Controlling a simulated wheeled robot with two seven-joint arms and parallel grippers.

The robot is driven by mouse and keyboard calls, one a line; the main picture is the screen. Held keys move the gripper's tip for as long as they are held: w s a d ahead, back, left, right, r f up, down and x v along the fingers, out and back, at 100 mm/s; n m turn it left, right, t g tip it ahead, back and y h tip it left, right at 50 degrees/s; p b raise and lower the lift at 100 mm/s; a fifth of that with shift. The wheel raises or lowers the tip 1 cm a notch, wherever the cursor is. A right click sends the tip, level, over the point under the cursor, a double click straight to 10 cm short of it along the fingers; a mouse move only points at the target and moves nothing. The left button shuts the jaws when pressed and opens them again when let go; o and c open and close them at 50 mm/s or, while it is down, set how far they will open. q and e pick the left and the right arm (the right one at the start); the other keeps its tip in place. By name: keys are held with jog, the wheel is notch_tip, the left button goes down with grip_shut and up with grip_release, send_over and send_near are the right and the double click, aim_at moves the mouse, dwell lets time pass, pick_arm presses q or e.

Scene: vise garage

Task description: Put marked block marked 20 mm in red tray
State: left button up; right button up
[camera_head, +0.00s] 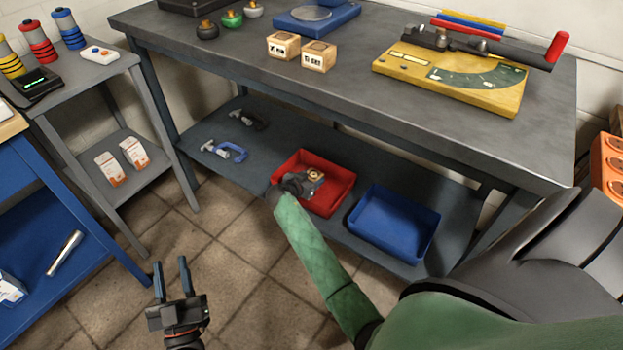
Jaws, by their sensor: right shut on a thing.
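The red tray (337,203) sits on the lower shelf of the workbench. My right gripper (308,180) reaches into it and is shut on a small wooden block (315,174) with a dark top. The block is inside the tray's outline; I cannot tell whether it touches the tray floor, and its marking is not readable. Two other wooden blocks with dark markings, a left one (283,46) and a right one (318,57), stand on the bench top; their numbers are too small to read surely. My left gripper (171,278) is open and empty above the floor.
A blue tray (393,226) stands right of the red one. Clamps (226,151) lie on the shelf to the left. The bench top (240,62) overhangs the shelf, and a yellow bending tool (450,77) sits on it. A grey side table (88,72) stands left.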

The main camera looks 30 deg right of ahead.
pick_arm(q)
jog(key=shift+s+r, duration=0.1)
jog(key=shift+r, duration=0.2)
pick_arm(e)
jog(key=shift+f, duration=0.1)
pick_arm(q)
notch_tip(320, 180, up, 2)
jog(key=shift+s+a+t, duration=0.1)
jog(key=shift+t, duration=0.4)
jog(key=shift+s+a+r, duration=0.1)
jog(key=shift+s+r, duration=0.15)
jog(key=shift+r, duration=0.15)
pick_arm(e)
jog(key=shift+f, duration=0.1)
pick_arm(q)
jog(key=shift+r+t+h, duration=0.2)
jog(key=shift+t+h, duration=0.1)
jog(key=shift+s+a+r, duration=0.1)
jog(key=shift+s+r, duration=0.15)
jog(key=shift+r, duration=0.6)
jog(key=shift+s+a+r+t+b, duration=0.1)
jog(key=shift+s+r+t+b, duration=0.15)
jog(key=shift+r, duration=0.2)
jog(key=shift+s+a+r+t+b, duration=0.1)
jog(key=shift+r+t, duration=0.25)
jog(key=shift+r, duration=0.1)
pick_arm(e)
jog(key=shift+f, duration=0.15)
